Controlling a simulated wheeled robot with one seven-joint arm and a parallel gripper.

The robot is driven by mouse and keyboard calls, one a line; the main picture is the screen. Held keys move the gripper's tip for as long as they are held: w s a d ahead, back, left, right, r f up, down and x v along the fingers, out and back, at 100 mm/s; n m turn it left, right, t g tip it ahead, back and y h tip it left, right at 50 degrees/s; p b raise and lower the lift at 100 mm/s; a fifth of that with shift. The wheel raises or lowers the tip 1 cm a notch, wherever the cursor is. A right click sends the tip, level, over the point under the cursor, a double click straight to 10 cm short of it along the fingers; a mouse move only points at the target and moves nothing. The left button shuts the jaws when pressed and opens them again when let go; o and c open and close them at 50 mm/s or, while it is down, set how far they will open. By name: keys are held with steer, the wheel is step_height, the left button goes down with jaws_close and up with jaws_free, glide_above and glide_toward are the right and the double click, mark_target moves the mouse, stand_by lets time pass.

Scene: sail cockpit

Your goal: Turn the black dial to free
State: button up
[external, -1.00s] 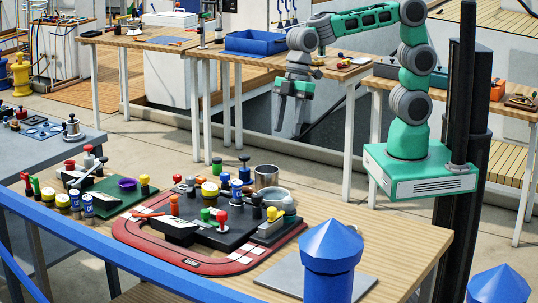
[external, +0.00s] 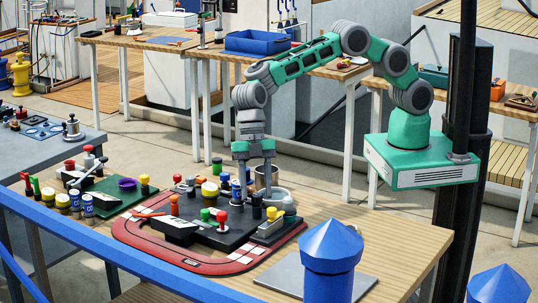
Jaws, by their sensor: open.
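The dark board (external: 222,236) on the wooden table carries several coloured knobs and levers. A black knob (external: 257,206) stands upright at its right side, by the yellow knob (external: 271,213). Other dark knobs stand on the board too, and I cannot tell for sure which one is the dial or read its setting. My gripper (external: 255,187) points down over the back right of the board, its two fingers apart and empty. Its fingertips look close to the black knob, but I cannot tell whether they touch it. The fingers partly hide the things behind them.
A red track-shaped mat (external: 188,265) surrounds the board. A red knob (external: 222,217) and a blue-white can (external: 236,191) crowd the board. A blue post (external: 330,262) rises in front.

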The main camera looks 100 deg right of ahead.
steer(key=shift+f, duration=0.1)
jaws_close()
stand_by(0.5)
